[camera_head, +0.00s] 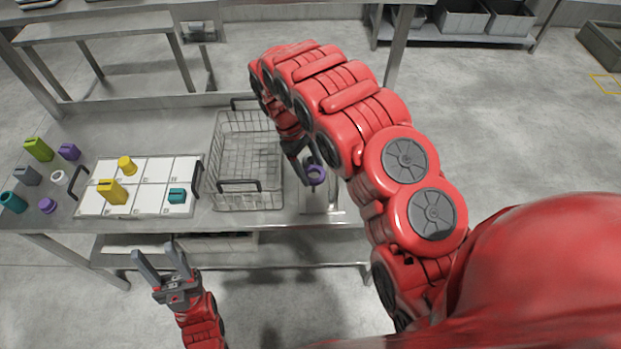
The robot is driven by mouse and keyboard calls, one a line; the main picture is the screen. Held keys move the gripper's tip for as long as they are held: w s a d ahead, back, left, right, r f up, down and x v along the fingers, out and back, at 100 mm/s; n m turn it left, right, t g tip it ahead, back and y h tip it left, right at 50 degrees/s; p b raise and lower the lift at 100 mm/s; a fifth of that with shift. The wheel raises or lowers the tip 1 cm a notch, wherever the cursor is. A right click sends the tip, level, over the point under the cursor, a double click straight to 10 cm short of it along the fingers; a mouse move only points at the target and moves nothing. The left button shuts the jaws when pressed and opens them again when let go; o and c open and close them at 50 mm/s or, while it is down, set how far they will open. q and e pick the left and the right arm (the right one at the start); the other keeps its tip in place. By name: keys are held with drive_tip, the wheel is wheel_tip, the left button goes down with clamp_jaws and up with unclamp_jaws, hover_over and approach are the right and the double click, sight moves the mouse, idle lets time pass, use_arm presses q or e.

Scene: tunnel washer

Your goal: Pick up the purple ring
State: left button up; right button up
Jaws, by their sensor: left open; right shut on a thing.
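The purple ring (316,175) is at the right part of the steel table, just right of the wire basket. My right gripper (307,171) reaches down from my raised red arm and is shut on the ring. The ring shows over a pale grey stand or plate (318,203); whether it touches this I cannot tell. The gripper's far finger is partly hidden. My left gripper (157,250) is open and empty in front of the table's front edge.
The empty wire basket (248,206) stands mid-table. Left of it is a white sectioned tray (150,203) holding yellow pieces (112,192) and a teal piece (177,196). Several loose green, grey, purple, white and teal pieces (38,149) lie at the far left.

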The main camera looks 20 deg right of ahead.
wheel_tip(320, 180, up, 10)
drive_tip(key=p, duration=0.8)
drive_tip(key=shift+r+p, duration=0.25)
drive_tip(key=shift+p, duration=0.15)
